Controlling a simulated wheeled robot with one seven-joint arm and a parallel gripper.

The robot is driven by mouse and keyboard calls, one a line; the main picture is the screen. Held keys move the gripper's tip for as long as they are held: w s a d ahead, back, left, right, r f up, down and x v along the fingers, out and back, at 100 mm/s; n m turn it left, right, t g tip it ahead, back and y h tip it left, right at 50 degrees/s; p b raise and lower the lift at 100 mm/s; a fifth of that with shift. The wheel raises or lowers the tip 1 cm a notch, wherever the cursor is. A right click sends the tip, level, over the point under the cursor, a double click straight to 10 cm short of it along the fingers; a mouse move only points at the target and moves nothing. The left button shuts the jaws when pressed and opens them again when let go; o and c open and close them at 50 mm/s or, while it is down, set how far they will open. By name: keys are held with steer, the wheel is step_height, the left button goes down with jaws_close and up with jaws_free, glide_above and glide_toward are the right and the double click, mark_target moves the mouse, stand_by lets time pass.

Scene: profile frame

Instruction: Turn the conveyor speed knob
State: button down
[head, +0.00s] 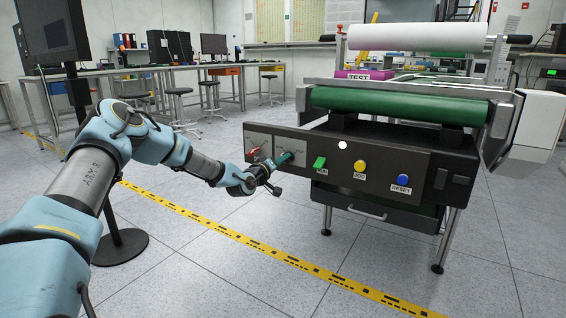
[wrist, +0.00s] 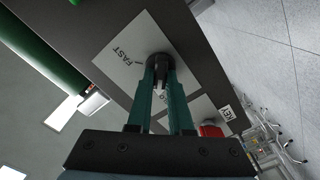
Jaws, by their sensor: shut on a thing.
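The speed knob (wrist: 157,62) is a dark round knob on a grey plate (wrist: 115,65) marked FAST. A second word on the plate is partly hidden by my fingers. My gripper (head: 287,158) reaches the left part of the black control panel (head: 385,178) in the head view. In the wrist view, its two teal fingers (wrist: 160,80) are closed on the knob from both sides. A pale mark (wrist: 160,92) shows between the fingers. In the head view the knob is hidden behind my gripper.
Green (head: 320,163), yellow (head: 360,167) and blue (head: 403,180) buttons sit right of my gripper, with a lit white lamp (head: 343,145) above. A red control (head: 254,153) lies to the left. The green conveyor belt (head: 400,104) is above. Floor in front is clear.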

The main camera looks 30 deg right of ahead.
steer(key=shift+f+n, duration=0.1)
steer(key=shift+n, duration=0.3)
steer(key=c, duration=0.8)
jaws_free()
steer(key=shift+a, duration=0.1)
steer(key=p+v, duration=0.1)
steer(key=v, duration=0.9)
steer(key=shift+s+a, duration=0.2)
steer(key=shift+a, duration=0.1)
